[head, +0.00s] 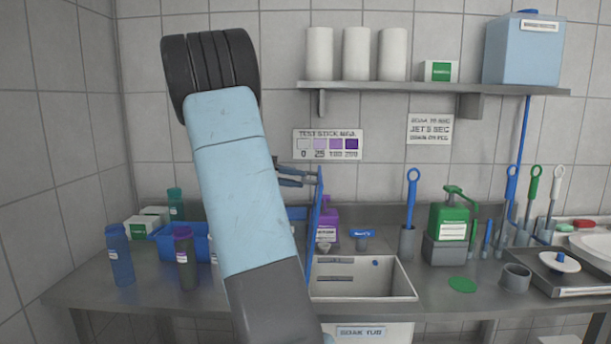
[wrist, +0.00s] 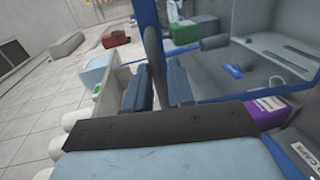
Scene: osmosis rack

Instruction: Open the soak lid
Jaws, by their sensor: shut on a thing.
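The soak lid (head: 315,235) shows nearly edge-on in the head view as a thin blue-framed panel. It stands almost upright at the left side of the grey soak basin (head: 385,290), whose inside is exposed. My gripper (head: 297,178) is at the lid's upper end, on its left side. In the wrist view the blue lid frame (wrist: 240,97) is close, and my two jaws (wrist: 158,88) are shut around a dark grey bar (wrist: 153,55), which seems to be the lid's handle. My arm hides part of the counter left of the basin.
A purple bottle (head: 328,222) stands behind the lid. Blue and dark bottles (head: 120,255) and a blue bin (head: 180,242) are at left. A green jug (head: 448,232), brushes and a tray (head: 570,268) are at right. A shelf (head: 430,87) crosses the wall above.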

